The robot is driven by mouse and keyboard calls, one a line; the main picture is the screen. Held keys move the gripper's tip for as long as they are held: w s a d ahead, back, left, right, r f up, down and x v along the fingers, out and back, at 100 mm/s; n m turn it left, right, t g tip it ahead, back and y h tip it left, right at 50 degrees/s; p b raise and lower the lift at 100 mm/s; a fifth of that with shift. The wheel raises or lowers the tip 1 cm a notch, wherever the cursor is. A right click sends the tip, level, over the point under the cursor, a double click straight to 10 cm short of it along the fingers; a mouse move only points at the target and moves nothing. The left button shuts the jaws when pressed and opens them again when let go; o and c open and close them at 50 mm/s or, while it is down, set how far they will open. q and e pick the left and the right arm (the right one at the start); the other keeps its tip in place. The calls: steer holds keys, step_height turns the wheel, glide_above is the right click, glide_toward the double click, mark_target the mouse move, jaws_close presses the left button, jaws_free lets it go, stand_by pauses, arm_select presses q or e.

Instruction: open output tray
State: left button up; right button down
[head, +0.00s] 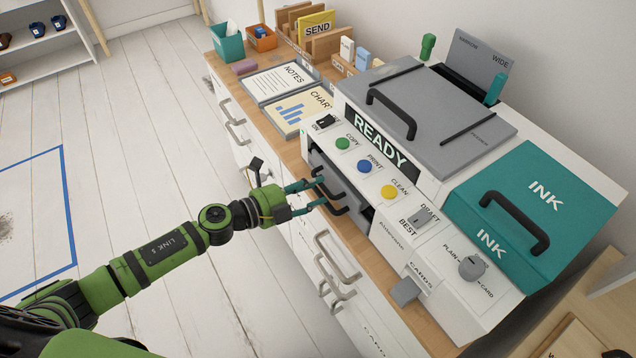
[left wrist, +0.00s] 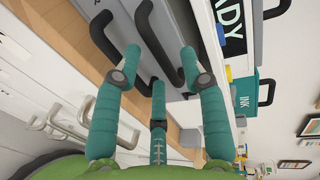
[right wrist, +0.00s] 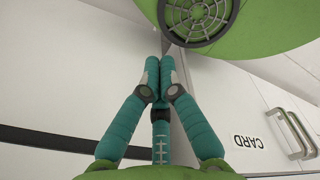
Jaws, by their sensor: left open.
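The white printer (head: 425,195) stands on the wooden desk top, with a dark opening low in its front. Grey tray fronts with black handles sit at that opening, partly hidden by my left fingers; I read no output label there. In the left wrist view two black handles (left wrist: 153,38) show, one ahead of the fingers and one further left. My left gripper (head: 322,193) is open at these handles, its teal fingertips (left wrist: 160,57) spread around the nearer one; contact is unclear. My right gripper (right wrist: 160,66) has its fingertips together and holds nothing visible; it is outside the head view.
COPY, PRINT and CLEAN buttons (head: 364,166) lie just above the opening. A grey CARDS lever (head: 405,291) projects to its right. Drawer handles (head: 337,258) stick out below the desk top. The teal INK cover (head: 545,205) is at right. The floor (head: 130,150) at left is open.

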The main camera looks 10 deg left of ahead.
arm_select(q)
steer(key=shift+w+d+f, duration=0.1)
steer(key=shift+w+d, duration=0.25)
steer(key=shift+w, duration=0.1)
steer(key=shift+w+d+f, duration=0.1)
steer(key=shift+w+d, duration=0.05)
jaws_close()
arm_select(e)
steer(key=shift+w+r, duration=0.15)
steer(key=shift+w, duration=0.9)
